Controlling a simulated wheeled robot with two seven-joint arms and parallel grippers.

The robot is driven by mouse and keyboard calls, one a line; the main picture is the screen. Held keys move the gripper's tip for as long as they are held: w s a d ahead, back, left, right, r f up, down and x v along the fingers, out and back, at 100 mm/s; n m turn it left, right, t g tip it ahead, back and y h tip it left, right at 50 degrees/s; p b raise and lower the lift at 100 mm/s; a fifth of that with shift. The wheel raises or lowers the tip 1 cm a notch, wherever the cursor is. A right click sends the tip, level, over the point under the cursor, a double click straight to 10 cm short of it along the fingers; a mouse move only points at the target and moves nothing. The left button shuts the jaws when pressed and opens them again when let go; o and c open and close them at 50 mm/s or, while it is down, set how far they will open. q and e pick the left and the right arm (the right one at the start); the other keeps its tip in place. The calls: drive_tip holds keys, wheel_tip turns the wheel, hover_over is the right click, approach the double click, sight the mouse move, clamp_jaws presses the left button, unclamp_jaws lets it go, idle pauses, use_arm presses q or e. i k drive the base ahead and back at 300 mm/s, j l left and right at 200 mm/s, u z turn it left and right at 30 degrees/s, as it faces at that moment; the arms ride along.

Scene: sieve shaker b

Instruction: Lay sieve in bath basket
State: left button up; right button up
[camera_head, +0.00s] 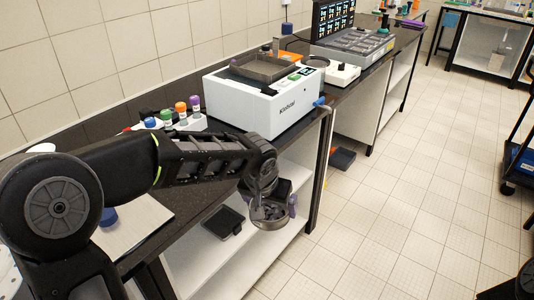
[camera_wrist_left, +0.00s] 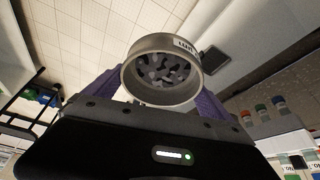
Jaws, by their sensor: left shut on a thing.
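The sieve (camera_head: 269,224) is a round metal ring with dark grey lumps inside. My left gripper (camera_head: 272,204) is shut on it and holds it out over the floor in front of the bench. In the left wrist view the sieve (camera_wrist_left: 161,95) sits between the two purple fingers, with its labelled rim and lumps showing. The bath (camera_head: 262,105) is a white box on the bench, beyond and above the gripper. Its dark basket (camera_head: 262,68) lies in the open top and looks empty, though its floor is only partly seen. My right gripper does not show.
Bottles with coloured caps (camera_head: 181,112) stand left of the bath. A white device (camera_head: 341,73) and a grey tray unit (camera_head: 356,45) stand beyond it. A blue tap (camera_head: 320,102) juts from the bath's right side.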

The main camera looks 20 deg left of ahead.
sight(269, 72)
drive_tip(key=i+l, duration=0.55)
drive_tip(key=i, duration=0.15)
drive_tip(key=i+l, duration=0.6)
drive_tip(key=i, duration=0.15)
drive_tip(key=i+l, duration=0.55)
drive_tip(key=i, duration=0.15)
drive_tip(key=u, duration=1)
